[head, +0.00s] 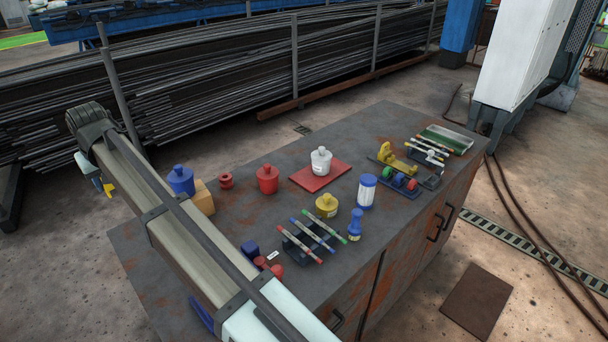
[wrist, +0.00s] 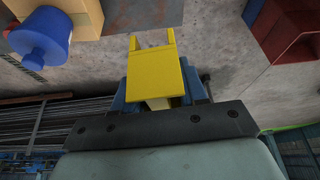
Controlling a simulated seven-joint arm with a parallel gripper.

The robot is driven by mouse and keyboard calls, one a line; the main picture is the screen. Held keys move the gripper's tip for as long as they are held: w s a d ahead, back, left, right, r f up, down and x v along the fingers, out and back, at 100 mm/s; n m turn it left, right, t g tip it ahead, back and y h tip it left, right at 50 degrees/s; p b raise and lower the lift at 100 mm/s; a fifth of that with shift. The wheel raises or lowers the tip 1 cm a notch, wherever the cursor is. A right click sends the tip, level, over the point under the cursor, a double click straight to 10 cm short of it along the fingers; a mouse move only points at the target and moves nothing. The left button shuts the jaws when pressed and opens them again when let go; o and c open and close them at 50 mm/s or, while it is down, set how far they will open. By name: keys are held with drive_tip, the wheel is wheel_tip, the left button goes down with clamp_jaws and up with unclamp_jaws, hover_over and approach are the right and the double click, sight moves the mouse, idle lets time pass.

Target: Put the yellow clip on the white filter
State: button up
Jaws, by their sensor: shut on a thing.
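My gripper (head: 101,186) is shut on the yellow clip (head: 109,191), off the left of the workbench. In the wrist view the yellow clip (wrist: 157,75) is a flat plate with two prongs pointing away from my gripper (wrist: 160,100). The white filter (head: 367,191) appears to be the upright white cylinder with blue ends, standing on the right half of the bench, well apart from the clip. It does not show in the wrist view.
The workbench (head: 150,262) holds a blue jar (head: 181,180) by an orange block (head: 203,197), a red jar (head: 267,179), a white jar (head: 321,161) on a red mat (head: 309,183), a yellow jar (head: 326,205), a pen rack (head: 306,243) and a blue bottle (head: 355,225). My arm crosses the bench's left front.

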drive_tip(key=r, duration=0.6)
drive_tip(key=shift+w+d, duration=0.25)
drive_tip(key=shift+d, duration=0.1)
drive_tip(key=w+d+m, duration=0.2)
drive_tip(key=w+d, duration=0.9)
drive_tip(key=d, duration=0.4)
drive_tip(key=m+t+h, duration=0.1)
drive_tip(key=m+h, duration=0.3)
drive_tip(key=m, duration=0.4)
hover_over(368, 176)
drive_tip(key=shift+t, duration=0.3)
drive_tip(key=shift+f, duration=7.6)
drive_tip(key=shift+f, duration=0.1)
